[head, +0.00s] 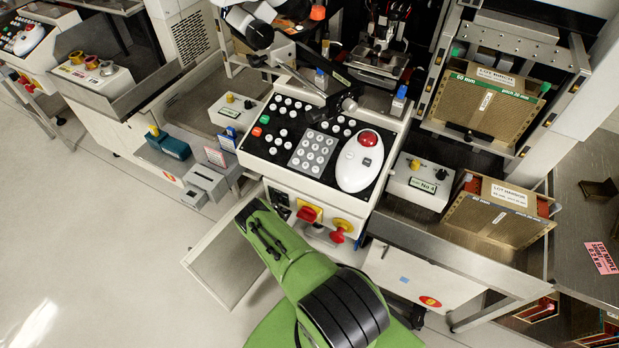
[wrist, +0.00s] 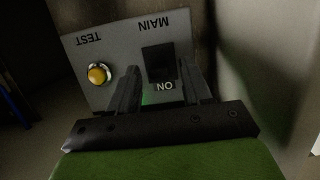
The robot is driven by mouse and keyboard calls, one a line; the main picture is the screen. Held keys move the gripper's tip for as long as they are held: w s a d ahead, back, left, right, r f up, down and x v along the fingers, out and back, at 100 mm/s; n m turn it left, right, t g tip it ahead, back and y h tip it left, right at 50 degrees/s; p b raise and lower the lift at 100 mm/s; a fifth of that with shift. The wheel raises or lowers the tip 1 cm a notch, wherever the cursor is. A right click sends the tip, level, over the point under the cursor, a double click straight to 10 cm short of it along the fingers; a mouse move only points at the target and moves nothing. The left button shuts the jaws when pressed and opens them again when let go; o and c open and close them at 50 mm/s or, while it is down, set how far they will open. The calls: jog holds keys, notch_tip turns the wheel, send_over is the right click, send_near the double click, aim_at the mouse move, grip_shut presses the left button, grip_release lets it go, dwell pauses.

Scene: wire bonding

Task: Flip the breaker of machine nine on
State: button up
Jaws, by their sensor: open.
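In the wrist view a grey breaker plate (wrist: 110,50) carries upside-down lettering MAIN and TEST. Under MAIN is a black breaker switch (wrist: 158,62), with an ON mark (wrist: 164,86) on its near side. A small green glow (wrist: 147,98) shows beside that mark. A yellow test button (wrist: 98,73) sits to the left. My gripper (wrist: 162,88) is open and empty, its two dark fingers apart on either side of the ON mark; contact cannot be told.
Above my green arm in the head view is a control console (head: 325,145) with a white trackball unit (head: 360,160). A yellow-and-red switch (head: 309,212) and a red knob (head: 338,235) project from its front. An open door panel (head: 222,262) stands left of my arm.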

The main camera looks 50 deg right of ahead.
jog(key=p+v, duration=0.5)
jog(key=v, duration=1)
jog(key=shift+a+p, duration=0.35)
jog(key=shift+r, duration=0.1)
